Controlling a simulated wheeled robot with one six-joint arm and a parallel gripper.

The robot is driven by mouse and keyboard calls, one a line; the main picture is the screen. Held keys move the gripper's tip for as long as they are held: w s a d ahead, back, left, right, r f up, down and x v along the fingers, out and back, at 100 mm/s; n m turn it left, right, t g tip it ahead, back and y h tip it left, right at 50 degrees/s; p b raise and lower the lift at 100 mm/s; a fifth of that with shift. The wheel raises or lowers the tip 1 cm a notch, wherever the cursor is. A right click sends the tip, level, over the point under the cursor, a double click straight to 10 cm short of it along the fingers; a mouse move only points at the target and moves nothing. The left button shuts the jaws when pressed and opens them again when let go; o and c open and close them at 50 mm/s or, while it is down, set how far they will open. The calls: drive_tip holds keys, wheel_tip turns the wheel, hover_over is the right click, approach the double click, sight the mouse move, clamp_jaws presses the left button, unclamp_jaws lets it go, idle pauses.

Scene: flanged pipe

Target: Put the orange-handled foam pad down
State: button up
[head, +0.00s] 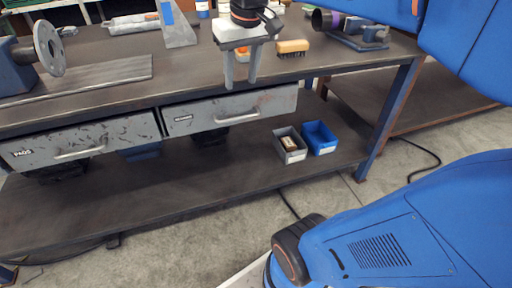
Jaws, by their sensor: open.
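My gripper (240,80) hangs over the front part of the workbench top (190,80), its fingers pointing down and apart. A small orange and pale thing, probably the orange-handled foam pad (242,53), shows between the fingers just under the gripper body. It is partly hidden, and I cannot tell whether it touches the fingers or stands on the bench behind them.
A wooden brush (292,47) lies right of my gripper. A grey angled bracket (178,28) and a flanged part (48,48) stand to the left. Two drawers (232,110) are under the bench top. A grey bin (290,145) and a blue bin (319,138) sit on the lower shelf.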

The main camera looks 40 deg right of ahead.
drive_tip(key=s+a+f+n+t, duration=0.1)
drive_tip(key=s+a+f, duration=0.3)
drive_tip(key=s+f, duration=0.8)
wheel_tip(320, 180, down, 3)
drive_tip(key=shift+f+t, duration=0.2)
drive_tip(key=shift+t, duration=0.3)
